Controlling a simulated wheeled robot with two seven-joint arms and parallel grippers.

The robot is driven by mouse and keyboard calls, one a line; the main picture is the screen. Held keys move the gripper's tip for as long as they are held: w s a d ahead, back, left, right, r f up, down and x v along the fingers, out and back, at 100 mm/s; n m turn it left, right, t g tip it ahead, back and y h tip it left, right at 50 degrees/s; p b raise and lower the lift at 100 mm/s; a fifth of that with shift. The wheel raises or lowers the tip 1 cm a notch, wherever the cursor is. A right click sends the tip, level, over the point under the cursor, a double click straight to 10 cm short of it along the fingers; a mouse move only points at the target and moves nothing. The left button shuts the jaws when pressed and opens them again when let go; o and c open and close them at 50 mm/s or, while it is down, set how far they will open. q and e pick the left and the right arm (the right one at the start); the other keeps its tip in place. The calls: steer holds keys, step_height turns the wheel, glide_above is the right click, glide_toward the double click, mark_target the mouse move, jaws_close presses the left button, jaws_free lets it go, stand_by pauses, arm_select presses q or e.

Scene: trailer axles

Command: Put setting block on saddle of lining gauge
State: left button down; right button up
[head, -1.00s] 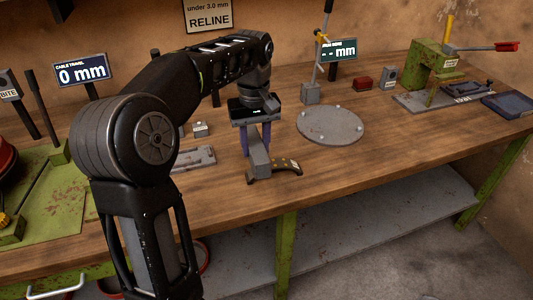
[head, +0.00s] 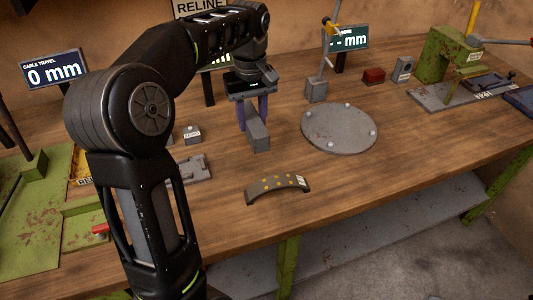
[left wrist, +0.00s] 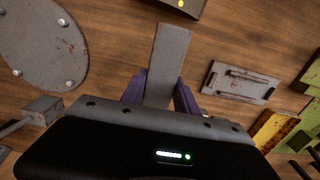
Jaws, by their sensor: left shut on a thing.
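My left gripper (head: 252,109) points down and is shut on a plain grey oblong block (head: 258,136), which I take as the setting block. In the left wrist view the block (left wrist: 168,62) sticks out from between the purple fingers (left wrist: 160,92). It hangs over the table; its exact height is hard to tell. A low grey plate with raised rails (head: 190,168) lies left of the block, and also shows in the left wrist view (left wrist: 240,84). It may be the lining gauge with its saddle; no label is readable. My right gripper is not in view.
A curved shoe with yellow dots (head: 278,188) lies in front of the block. A round grey plate (head: 339,129) is to the right. A small ZERO box (head: 192,134) stands behind the railed plate. My left arm covers part of the left side. Open wood lies front right.

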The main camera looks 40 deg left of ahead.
arm_select(q)
steer(key=shift+s+d+r, duration=0.2)
steer(key=shift+d+r, duration=0.05)
glide_above(254, 161)
steer(key=shift+w+f, duration=0.1)
steer(key=shift+f, duration=3.1)
steer(key=shift+f, duration=1.85)
steer(key=shift+f, duration=0.2)
steer(key=c, duration=0.9)
jaws_free()
steer(key=shift+r, duration=0.15)
